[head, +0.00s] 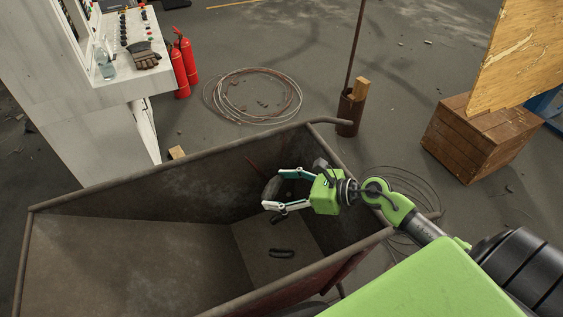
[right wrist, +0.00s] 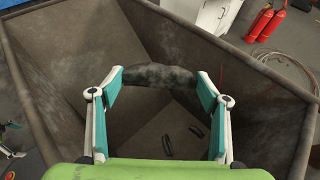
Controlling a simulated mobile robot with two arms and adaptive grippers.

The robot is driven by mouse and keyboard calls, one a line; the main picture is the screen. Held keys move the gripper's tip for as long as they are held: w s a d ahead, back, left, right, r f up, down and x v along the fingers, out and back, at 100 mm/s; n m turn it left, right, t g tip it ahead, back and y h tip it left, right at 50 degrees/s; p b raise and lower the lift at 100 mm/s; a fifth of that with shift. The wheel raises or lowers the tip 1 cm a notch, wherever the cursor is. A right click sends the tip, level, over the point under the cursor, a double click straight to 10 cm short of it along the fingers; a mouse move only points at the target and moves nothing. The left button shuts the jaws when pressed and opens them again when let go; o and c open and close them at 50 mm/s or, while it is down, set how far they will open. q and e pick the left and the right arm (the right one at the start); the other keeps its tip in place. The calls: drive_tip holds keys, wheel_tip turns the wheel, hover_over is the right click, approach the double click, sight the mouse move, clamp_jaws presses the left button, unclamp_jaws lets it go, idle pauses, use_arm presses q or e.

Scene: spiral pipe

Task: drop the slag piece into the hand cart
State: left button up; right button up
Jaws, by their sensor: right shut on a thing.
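The slag piece (right wrist: 158,76) is a dark grey, rough, elongated lump. It lies across the gap between the fingers of my right gripper (right wrist: 160,90), which is shut on it. In the head view, my right gripper (head: 268,195) reaches in from the right over the hand cart's opening, with the slag piece (head: 271,187) at its fingertips. The hand cart (head: 120,235) is a large, worn, brown metal tub with a tubular rim. The right wrist view looks down into the cart (right wrist: 265,85). Part of what looks like my left gripper (right wrist: 10,140) shows at that view's left edge; its jaws are unclear.
Two small dark pieces lie inside the cart, one of them (head: 281,253) on its floor. Beyond the cart are a wire coil (head: 253,95), red fire extinguishers (head: 182,65) and a white control cabinet (head: 75,100). A wooden crate (head: 478,138) stands at right.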

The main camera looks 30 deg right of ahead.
use_arm(q)
wheel_tip(320, 180, up, 5)
drive_tip(key=s+a+p, duration=0.1)
drive_tip(key=s+p, duration=0.1)
drive_tip(key=p, duration=0.2)
drive_tip(key=f+b, duration=0.4)
drive_tip(key=b, duration=0.1)
drive_tip(key=shift+w+d+f, duration=0.15)
drive_tip(key=shift+w+f, duration=0.05)
drive_tip(key=shift+w, duration=0.15)
use_arm(e)
drive_tip(key=w+d+f+m+t+h, duration=0.1)
drive_tip(key=w+d+f, duration=0.3)
drive_tip(key=f, duration=0.4)
drive_tip(key=shift+w+d+f+m+t+h, duration=0.15)
drive_tip(key=shift+d+f+m+t+h, duration=0.15)
drive_tip(key=shift+d+f+m+h, duration=0.15)
drive_tip(key=shift+r, duration=0.1)
drive_tip(key=o, duration=1.2)
use_arm(q)
drive_tip(key=shift+s, duration=0.1)
use_arm(e)
drive_tip(key=v, duration=1.2)
